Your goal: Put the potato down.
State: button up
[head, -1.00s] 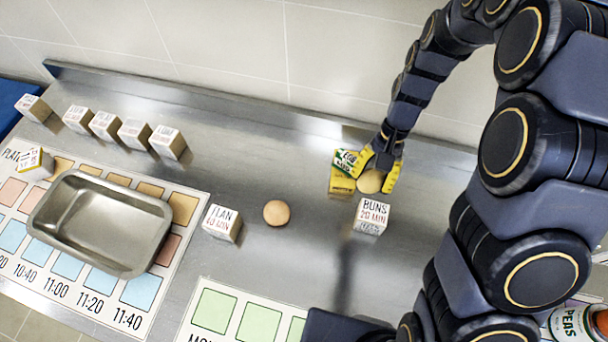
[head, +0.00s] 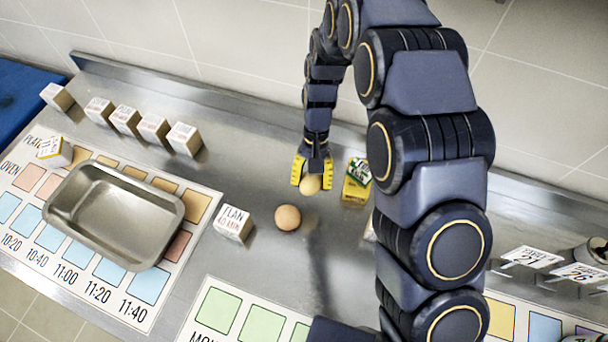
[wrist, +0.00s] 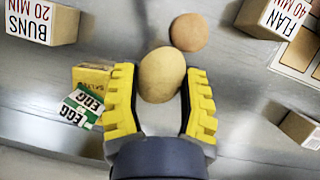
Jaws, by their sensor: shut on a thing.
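My gripper (head: 312,175), with yellow fingers, is shut on a pale yellow-tan potato (head: 311,186). The potato also shows between the fingers in the wrist view (wrist: 162,75). It is over the steel counter (head: 265,165), left of the egg carton; I cannot tell whether it touches the counter. A browner round thing (head: 287,217) sits on the counter just in front and to the left of it, and shows in the wrist view (wrist: 188,32) close beyond the potato.
The yellow-green egg carton (head: 356,182) stands right of my gripper. A FLAN block (head: 234,224) is left of the brown round thing. The BUNS block (wrist: 42,22) is mostly hidden by my arm in the head view. A metal pan (head: 115,215) lies on the printed chart at left.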

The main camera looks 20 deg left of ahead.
jog(key=w+a+f, duration=0.1)
jog(key=f, duration=0.1)
jog(key=w+a+f, duration=0.1)
jog(key=w+f, duration=0.1)
jog(key=w+a+f, duration=0.1)
jog(key=w+f, duration=0.1)
jog(key=shift+a+f, duration=0.25)
jog(key=shift+f, duration=1.45)
jog(key=o, duration=1)
jog(key=shift+f, duration=0.15)
jog(key=d+v, duration=0.1)
jog(key=v, duration=1.1)
jog(key=shift+a, duration=0.45)
